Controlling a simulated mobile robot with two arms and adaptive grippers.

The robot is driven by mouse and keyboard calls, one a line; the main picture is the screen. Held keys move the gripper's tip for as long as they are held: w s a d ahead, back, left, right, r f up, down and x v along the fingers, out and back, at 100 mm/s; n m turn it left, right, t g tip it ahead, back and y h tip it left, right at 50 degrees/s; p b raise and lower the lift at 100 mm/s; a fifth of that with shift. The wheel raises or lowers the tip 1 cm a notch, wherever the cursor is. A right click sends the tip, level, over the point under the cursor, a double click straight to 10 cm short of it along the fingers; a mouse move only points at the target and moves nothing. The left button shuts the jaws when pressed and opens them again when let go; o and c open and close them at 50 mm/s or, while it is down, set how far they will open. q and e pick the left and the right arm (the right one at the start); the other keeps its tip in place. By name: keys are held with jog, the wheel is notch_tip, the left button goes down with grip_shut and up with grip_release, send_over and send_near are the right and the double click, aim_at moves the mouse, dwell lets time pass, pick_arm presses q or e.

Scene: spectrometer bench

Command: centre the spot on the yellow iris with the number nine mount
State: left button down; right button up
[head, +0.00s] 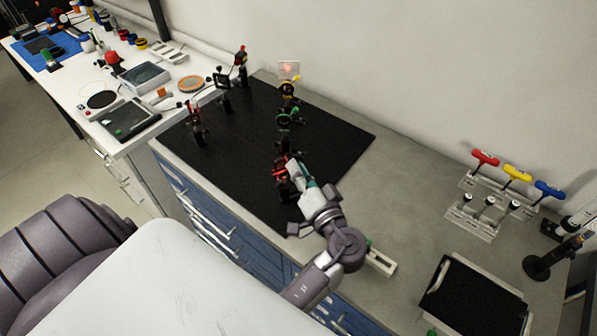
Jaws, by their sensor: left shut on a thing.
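The yellow iris (288,89) stands upright near the back edge of the black breadboard. Behind it a pale card (289,69) shows a reddish spot; whether the spot is centred on the iris is too small to tell. A green iris (285,117) stands in front of the yellow one. A dark mount with red parts (280,164) stands nearer to me; no number is legible. My left gripper (291,170) is at this mount, shut on a part of it. Its fingertips and the held part are hard to make out. My right gripper is not in view.
The black breadboard (335,141) also bears mounts at the left (197,122) and back left (223,82). Red, yellow and blue T-handled drivers (517,173) stand in a rack at right. A black tray (474,298) lies front right. The breadboard's right part is clear.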

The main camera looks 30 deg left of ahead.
pick_arm(q)
jog(key=shift+r+m, duration=0.1)
jog(key=shift+m, duration=0.6)
jog(key=c, duration=1.1)
grip_release()
